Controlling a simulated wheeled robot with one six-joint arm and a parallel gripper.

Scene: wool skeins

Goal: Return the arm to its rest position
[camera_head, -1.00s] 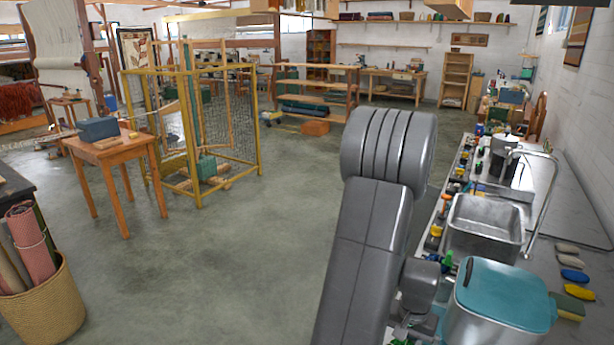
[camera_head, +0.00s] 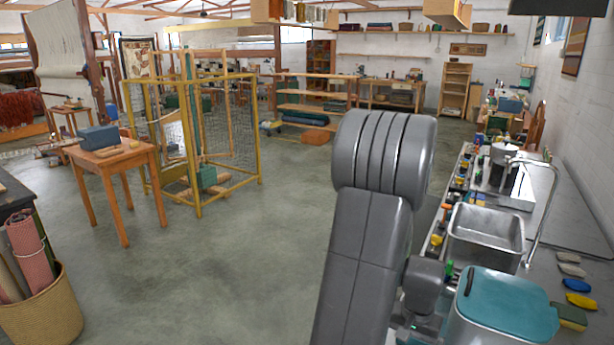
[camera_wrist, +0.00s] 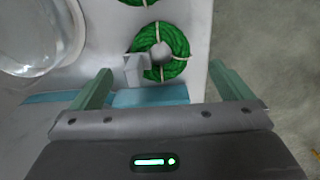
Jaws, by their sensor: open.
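My gripper (camera_wrist: 163,82) shows in the wrist view with its two green fingers wide apart and nothing held between them. Beyond the fingertips, a green wool skein (camera_wrist: 177,67), coiled in a ring with pale ties, lies on a white surface. Part of a second green skein (camera_wrist: 138,2) is cut off at the top edge. In the head view my grey arm rises in the middle right, bent at a high joint. My gripper cannot be made out there.
A counter (camera_head: 590,240) with a metal sink (camera_head: 487,229) and a teal-lidded bin (camera_head: 507,300) runs along the right, close to my arm. A wooden table (camera_head: 112,160) and a yellow frame (camera_head: 197,165) stand left. A basket (camera_head: 45,312) is front left. The middle floor is clear.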

